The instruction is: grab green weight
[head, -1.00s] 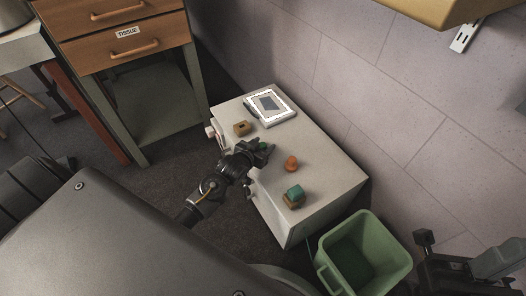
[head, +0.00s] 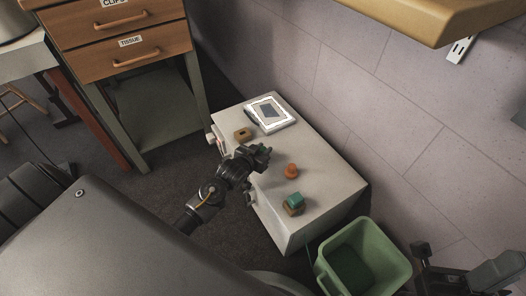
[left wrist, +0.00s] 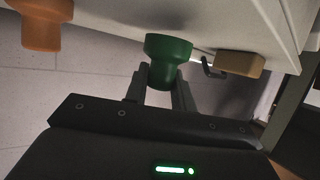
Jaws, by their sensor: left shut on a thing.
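The green weight (left wrist: 167,50) is a small knob with a wide head and a narrower neck. In the left wrist view it stands between my left gripper's two fingers (left wrist: 163,88), which are shut on its narrower part. In the head view my left gripper (head: 262,152) is over the near left part of the white cabinet top (head: 322,180), and the weight is mostly hidden by the fingers. My right gripper (head: 424,252) is at the lower right of the head view, beyond the green bin; its jaws do not show clearly.
An orange weight (head: 291,171) stands right of my left gripper. A teal block on a brown block (head: 294,203) sits nearer the front. A tan block (head: 243,134) and a framed tablet (head: 271,113) lie behind. A green bin (head: 375,240) stands beside the cabinet; a wall is behind.

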